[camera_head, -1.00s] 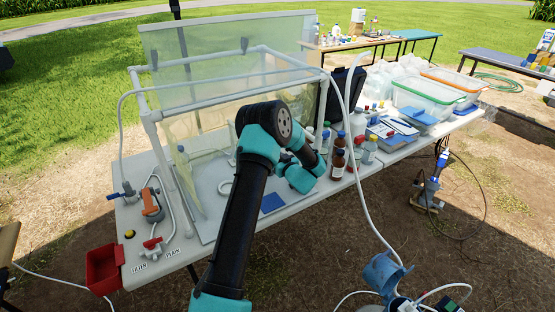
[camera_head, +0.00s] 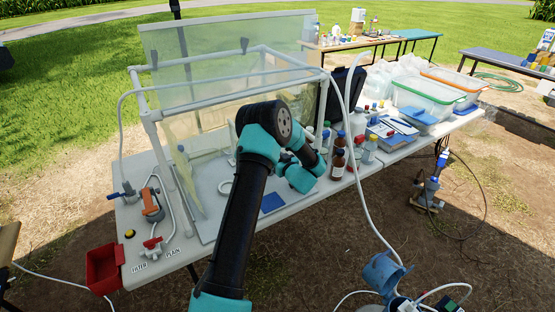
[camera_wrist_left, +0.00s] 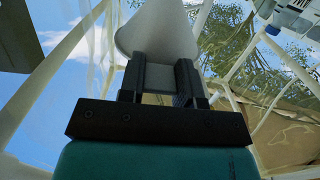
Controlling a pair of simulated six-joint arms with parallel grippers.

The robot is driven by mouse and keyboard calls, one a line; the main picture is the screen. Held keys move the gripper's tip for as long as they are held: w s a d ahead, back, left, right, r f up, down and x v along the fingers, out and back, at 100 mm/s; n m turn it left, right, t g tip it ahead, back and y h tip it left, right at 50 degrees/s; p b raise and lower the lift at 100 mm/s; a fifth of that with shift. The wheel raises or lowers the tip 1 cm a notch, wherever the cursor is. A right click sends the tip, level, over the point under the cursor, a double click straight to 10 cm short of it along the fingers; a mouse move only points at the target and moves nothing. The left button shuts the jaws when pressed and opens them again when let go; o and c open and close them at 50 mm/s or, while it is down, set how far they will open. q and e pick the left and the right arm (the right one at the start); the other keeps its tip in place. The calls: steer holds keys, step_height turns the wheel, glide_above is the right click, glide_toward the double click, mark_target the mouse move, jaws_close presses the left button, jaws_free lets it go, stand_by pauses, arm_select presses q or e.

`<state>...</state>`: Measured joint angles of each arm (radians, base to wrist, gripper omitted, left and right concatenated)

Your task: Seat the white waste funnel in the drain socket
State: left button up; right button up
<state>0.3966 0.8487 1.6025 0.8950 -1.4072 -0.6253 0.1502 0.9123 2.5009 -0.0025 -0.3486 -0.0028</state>
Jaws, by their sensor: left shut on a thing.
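The white waste funnel (camera_wrist_left: 158,32) shows in the left wrist view as a pale cone, wide side towards the camera's top. My left gripper (camera_wrist_left: 161,68) is shut on it, with one dark finger on each side. In the head view my teal and black arm reaches over the table to the sampling frame, and its wrist hides the gripper and most or all of the funnel. A white ring (camera_head: 225,187) lies on the grey tray (camera_head: 235,215) left of my wrist; I cannot tell whether it is the drain socket. My right gripper is not in view.
A white pipe frame (camera_head: 150,125) with clear sheeting stands around the tray. Brown bottles (camera_head: 338,163) and other bottles crowd the right of my wrist. A blue pad (camera_head: 272,203) lies near the front edge. Valves (camera_head: 152,208) and a red bin (camera_head: 103,270) are at left.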

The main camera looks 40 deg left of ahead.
arm_select(q)
steer(key=shift+f, duration=0.85)
stand_by(1.1)
steer(key=shift+r, duration=0.55)
steer(key=shift+f, duration=1.05)
stand_by(1.4)
steer(key=o, duration=1)
steer(key=v, duration=1.7)
steer(key=shift+d, duration=0.25)
steer(key=shift+f, duration=0.1)
